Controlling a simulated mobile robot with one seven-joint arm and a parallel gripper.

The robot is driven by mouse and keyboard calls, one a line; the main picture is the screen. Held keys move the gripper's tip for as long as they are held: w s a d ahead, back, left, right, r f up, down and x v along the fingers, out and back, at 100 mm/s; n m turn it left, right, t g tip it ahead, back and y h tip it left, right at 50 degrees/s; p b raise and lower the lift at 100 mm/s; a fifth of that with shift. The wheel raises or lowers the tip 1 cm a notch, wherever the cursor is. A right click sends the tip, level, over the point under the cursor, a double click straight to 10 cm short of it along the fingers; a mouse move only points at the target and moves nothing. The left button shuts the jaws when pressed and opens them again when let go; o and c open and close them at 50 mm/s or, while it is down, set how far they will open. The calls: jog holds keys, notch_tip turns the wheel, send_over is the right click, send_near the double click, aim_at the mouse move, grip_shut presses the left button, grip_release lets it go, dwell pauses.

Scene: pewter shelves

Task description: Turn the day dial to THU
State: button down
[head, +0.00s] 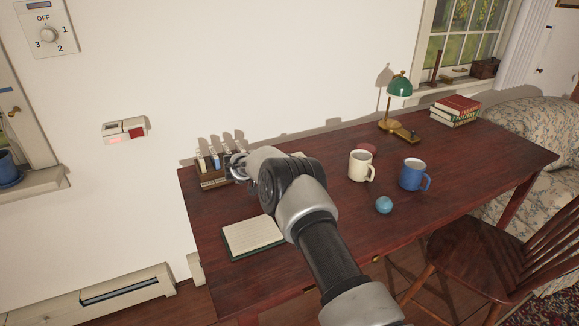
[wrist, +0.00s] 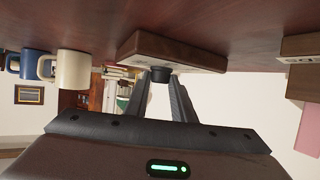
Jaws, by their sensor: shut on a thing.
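In the wrist view, a wooden block (wrist: 172,50) sits on the red-brown table, with a small dark round knob (wrist: 160,74) on its face. I take this knob for the day dial. My gripper (wrist: 161,82) is shut on the knob, one finger on each side. No day letters or pointer can be read, so its setting cannot be told. In the head view my gripper (head: 238,164) is at the table's back left, and my arm hides the dial and most of its block.
A wooden rack (head: 216,184) with small bottles stands beside my gripper. A notepad (head: 252,236) lies in front. A cream mug (head: 361,166), blue mug (head: 412,175), blue ball (head: 384,205) and green lamp (head: 399,87) are to the right. A wall dial (head: 48,35) marked OFF hangs apart.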

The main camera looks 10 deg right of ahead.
jog(key=shift+f+m+g+h+b, duration=0.1)
jog(key=shift+m+g+h+b, duration=0.45)
jog(key=shift+b, duration=0.3)
jog(key=c, duration=1.5)
grip_release()
jog(key=shift+w, duration=0.1)
jog(key=p+v, duration=0.3)
jog(key=v, duration=1.4)
jog(key=shift+s+a+r+p, duration=0.15)
jog(key=shift+s+r+p, duration=0.05)
jog(key=shift+p, duration=0.2)
